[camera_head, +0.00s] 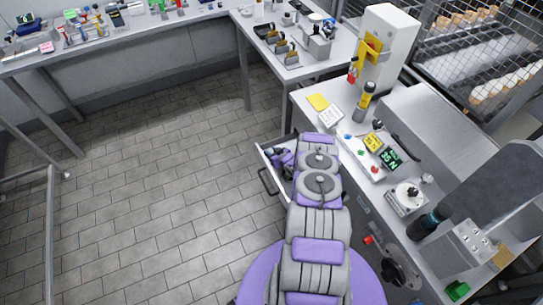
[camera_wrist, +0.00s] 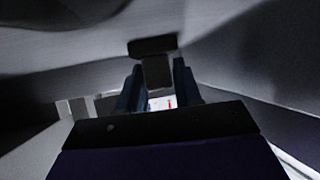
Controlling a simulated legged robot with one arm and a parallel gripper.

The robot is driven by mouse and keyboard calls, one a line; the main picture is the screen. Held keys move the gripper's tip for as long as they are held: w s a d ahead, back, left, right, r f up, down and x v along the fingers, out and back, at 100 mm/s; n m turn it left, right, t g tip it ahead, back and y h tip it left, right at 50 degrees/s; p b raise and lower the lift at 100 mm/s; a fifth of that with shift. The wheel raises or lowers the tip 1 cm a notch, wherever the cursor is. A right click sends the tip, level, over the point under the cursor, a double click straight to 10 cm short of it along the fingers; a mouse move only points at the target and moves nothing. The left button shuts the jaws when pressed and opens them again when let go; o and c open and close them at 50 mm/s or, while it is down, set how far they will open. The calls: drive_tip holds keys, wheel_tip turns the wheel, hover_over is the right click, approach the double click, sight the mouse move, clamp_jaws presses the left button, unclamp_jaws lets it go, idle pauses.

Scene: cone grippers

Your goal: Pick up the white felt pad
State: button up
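I cannot make out the white felt pad for certain in either view. My gripper shows in the wrist view (camera_wrist: 159,68), with two dark blue fingers standing apart. A grey block (camera_wrist: 156,73) with a black piece above it shows between them; I cannot tell how far beyond the fingertips it lies. In the head view my grey and purple arm reaches away toward the open drawer (camera_head: 264,157) and hides my fingertips.
Grey surfaces crowd the wrist view. The tiled floor (camera_head: 150,180) at left is clear.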

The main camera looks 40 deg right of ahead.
drive_tip(key=shift+a, duration=0.1)
drive_tip(key=c, duration=0.4)
drive_tip(key=shift+c, duration=0.3)
drive_tip(key=shift+r, duration=0.1)
